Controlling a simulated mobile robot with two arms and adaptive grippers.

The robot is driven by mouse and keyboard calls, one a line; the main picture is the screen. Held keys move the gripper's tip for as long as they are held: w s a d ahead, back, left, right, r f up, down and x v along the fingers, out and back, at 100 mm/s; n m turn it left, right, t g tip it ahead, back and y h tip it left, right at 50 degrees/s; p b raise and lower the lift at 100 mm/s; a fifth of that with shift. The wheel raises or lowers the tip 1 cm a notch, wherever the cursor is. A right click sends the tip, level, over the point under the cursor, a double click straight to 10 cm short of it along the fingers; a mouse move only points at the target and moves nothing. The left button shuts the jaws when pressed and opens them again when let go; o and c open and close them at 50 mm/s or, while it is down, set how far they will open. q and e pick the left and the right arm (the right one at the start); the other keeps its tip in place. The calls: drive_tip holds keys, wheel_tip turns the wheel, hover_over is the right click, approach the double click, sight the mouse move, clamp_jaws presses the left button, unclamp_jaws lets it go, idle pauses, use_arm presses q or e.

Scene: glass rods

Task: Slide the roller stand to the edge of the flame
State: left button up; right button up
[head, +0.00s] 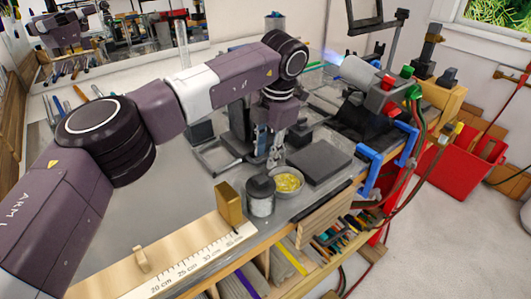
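My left arm reaches across the bench, and its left gripper (271,158) points down above the bench top, just behind a yellow-filled dish (288,181). The gap between its fingers is too small to read. A dark upright stand (240,122) is directly behind and left of the gripper; I cannot tell whether this is the roller stand or whether they touch. The torch (362,73), a grey cylinder with red and green knobs, is at the back right. A faint bluish flame (333,57) shows at its left end. My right gripper is not in view.
A dark flat slab (319,161) lies right of the dish, and a lidded jar (260,195) stands in front of it. A wooden ruler board (190,262) with a brass block (229,204) lines the front edge. Blue brackets (370,165) stand at the right edge.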

use_arm(q)
wheel_tip(320, 180, up, 11)
drive_tip(key=s, duration=0.1)
drive_tip(key=shift+s+d+r, duration=0.15)
drive_tip(key=shift+s+d, duration=0.1)
drive_tip(key=shift+d, duration=0.2)
